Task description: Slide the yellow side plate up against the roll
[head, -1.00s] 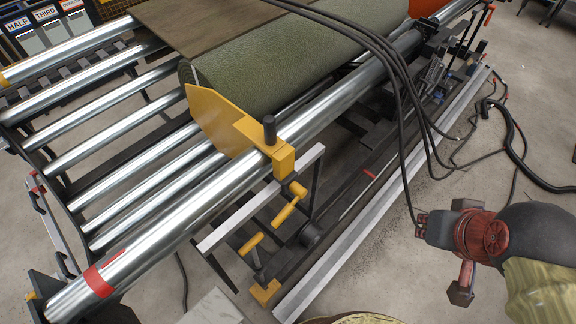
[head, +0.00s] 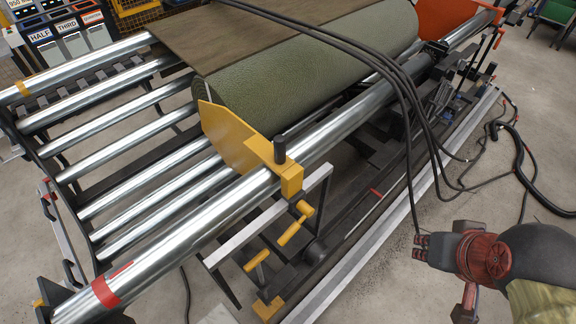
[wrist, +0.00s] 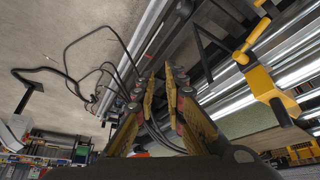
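The yellow side plate (head: 226,142) stands upright at the near end of the green turf roll (head: 305,70) in the head view. Its yellow block (head: 291,180) sits on the thick front steel tube, with a black knob (head: 280,149) on top. The plate hides most of the roll's end; I cannot tell whether they touch or how wide any gap is. My gripper (head: 420,247) is at the lower right, well away from the plate and past the front rail. It is open and empty; its two fingers (wrist: 159,74) stand apart in the wrist view.
Yellow handles (head: 293,224) hang below the block; one shows at the right in the wrist view (wrist: 268,84). Black hoses (head: 405,110) drape over the roll and down the front between my gripper and the machine. Silver rollers (head: 140,165) lie left of the plate. Bare floor surrounds my gripper.

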